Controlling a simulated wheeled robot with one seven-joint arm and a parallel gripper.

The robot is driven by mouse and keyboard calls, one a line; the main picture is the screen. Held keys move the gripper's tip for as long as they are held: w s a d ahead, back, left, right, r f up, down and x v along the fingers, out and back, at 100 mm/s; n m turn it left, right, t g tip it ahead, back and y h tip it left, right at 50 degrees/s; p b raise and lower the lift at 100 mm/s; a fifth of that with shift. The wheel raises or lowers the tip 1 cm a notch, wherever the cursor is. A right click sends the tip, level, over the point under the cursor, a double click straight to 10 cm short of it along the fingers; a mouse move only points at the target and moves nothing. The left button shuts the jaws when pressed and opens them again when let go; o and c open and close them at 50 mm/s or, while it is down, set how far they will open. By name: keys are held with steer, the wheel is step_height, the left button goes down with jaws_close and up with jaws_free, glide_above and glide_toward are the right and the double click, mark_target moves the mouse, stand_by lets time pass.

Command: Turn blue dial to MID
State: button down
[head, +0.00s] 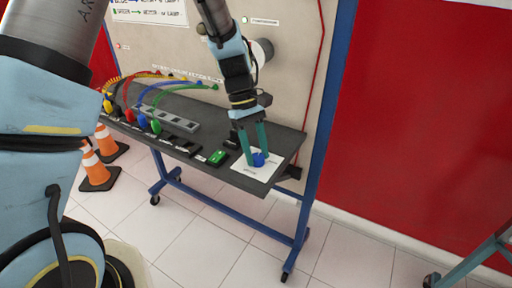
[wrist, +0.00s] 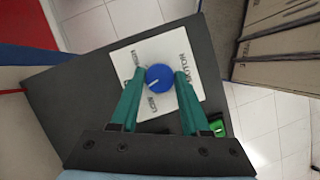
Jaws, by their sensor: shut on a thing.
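The blue dial (head: 259,160) sits on a white labelled plate (head: 272,172) at the right end of the dark shelf. My gripper (head: 258,157) reaches down from above, its teal fingers on either side of the dial. In the wrist view the dial (wrist: 159,78) lies between the fingertips, which are shut on it. A short white mark shows on the dial's top, slanting toward the lower left of that picture.
A green switch (head: 217,157) stands on the shelf left of the plate, and in the wrist view it (wrist: 218,127) is near the right finger. Coloured cables (head: 180,88) and a grey block lie farther left. Orange cones (head: 93,165) stand on the floor.

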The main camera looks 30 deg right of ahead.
steer(key=shift+m+y+p, duration=0.35)
steer(key=shift+m+y, duration=0.15)
steer(key=shift+m, duration=0.7)
steer(key=shift+c, duration=1.9)
jaws_free()
steer(key=b+v, duration=0.2)
steer(key=v, duration=0.8)
steer(key=shift+r+b, duration=0.3)
steer(key=shift+r, duration=0.1)
steer(key=shift+w, duration=0.15)
